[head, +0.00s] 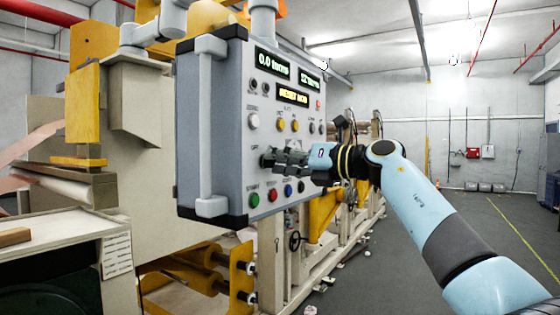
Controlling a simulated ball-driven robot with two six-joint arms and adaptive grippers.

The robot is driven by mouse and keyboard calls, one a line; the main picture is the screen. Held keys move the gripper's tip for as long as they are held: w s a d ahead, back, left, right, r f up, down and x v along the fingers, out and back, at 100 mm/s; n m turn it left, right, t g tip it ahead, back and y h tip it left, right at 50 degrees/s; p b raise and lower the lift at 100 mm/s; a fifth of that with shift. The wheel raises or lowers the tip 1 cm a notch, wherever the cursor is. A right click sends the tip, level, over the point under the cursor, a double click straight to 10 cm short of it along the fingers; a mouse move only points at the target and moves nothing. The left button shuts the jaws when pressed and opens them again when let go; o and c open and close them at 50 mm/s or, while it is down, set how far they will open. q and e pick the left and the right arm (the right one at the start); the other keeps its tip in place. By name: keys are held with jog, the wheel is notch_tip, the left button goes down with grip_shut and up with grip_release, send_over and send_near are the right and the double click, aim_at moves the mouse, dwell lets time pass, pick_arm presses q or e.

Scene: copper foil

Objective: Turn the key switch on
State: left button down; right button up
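A grey control panel box (226,130) hangs in the middle of the head view, with displays, knobs and coloured buttons on its face. My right gripper (268,158) is at the lower middle of this face, its dark fingers pointing left. The fingers overlap the panel and cover part of the controls there. I cannot tell whether they touch it or are closed on anything. No key switch can be made out for certain; it may be behind the gripper. My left gripper is not in view.
A long grey handle (209,130) runs down the panel's left side. A beige and yellow machine (130,200) stands behind. The floor (480,225) is open at right.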

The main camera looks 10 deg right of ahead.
jog(key=v, duration=1.2)
